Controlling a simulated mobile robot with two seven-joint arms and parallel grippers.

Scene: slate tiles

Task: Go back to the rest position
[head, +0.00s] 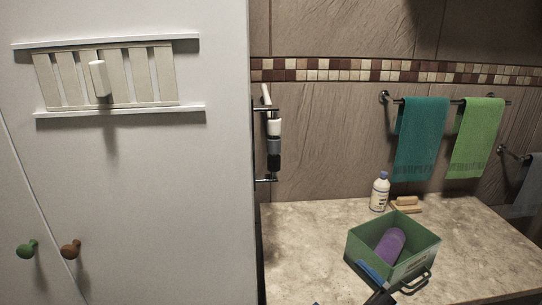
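A white cabinet (180,190) with a slatted rack (84,82) and two knobs fills the left. A white bottle (379,193) and wooden blocks (406,204) stand behind the box. Teal (421,135) and green (477,135) towels hang behind. The counter's left part is clear.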

